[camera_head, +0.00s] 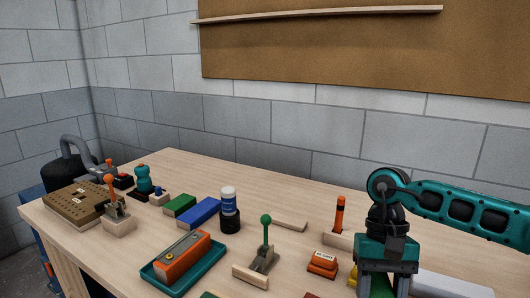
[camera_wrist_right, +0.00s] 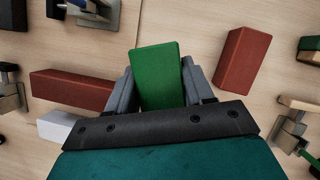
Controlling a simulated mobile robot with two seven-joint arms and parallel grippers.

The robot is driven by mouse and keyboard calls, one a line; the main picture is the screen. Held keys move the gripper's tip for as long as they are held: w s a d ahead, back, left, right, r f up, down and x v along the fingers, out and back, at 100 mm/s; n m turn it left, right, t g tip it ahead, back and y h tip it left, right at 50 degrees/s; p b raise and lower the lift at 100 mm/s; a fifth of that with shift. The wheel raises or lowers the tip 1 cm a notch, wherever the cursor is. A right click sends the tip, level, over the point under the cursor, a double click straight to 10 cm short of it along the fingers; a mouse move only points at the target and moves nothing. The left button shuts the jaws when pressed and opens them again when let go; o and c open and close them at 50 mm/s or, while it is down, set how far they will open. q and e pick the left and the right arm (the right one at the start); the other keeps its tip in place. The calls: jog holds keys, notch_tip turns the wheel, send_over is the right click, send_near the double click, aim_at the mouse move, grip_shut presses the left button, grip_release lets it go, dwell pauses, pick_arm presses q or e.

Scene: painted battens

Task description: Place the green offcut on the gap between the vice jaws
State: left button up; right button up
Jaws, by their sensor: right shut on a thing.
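My right gripper (camera_head: 386,290) is at the bottom right of the head view, pointing down over the bench, its fingertips cut off by the frame edge. In the right wrist view the gripper (camera_wrist_right: 160,90) is shut on the green offcut (camera_wrist_right: 157,72), a plain green block held between its two grey fingers. The offcut's far end sticks out beyond the fingers. My left gripper is not in view.
Red-brown battens (camera_wrist_right: 72,90) (camera_wrist_right: 243,58) lie either side of the gripper. Toggle clamps stand nearby, one with a green handle (camera_head: 266,232). A teal tray (camera_head: 160,277) holds an orange tool. Green (camera_head: 180,205) and blue (camera_head: 200,212) blocks lie mid-bench.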

jog(key=shift+s+f+n+h, duration=0.25)
jog(key=shift+s+n, duration=0.25)
jog(key=shift+n, duration=0.4)
jog(key=shift+a, duration=0.15)
dwell(0.4)
dwell(0.4)
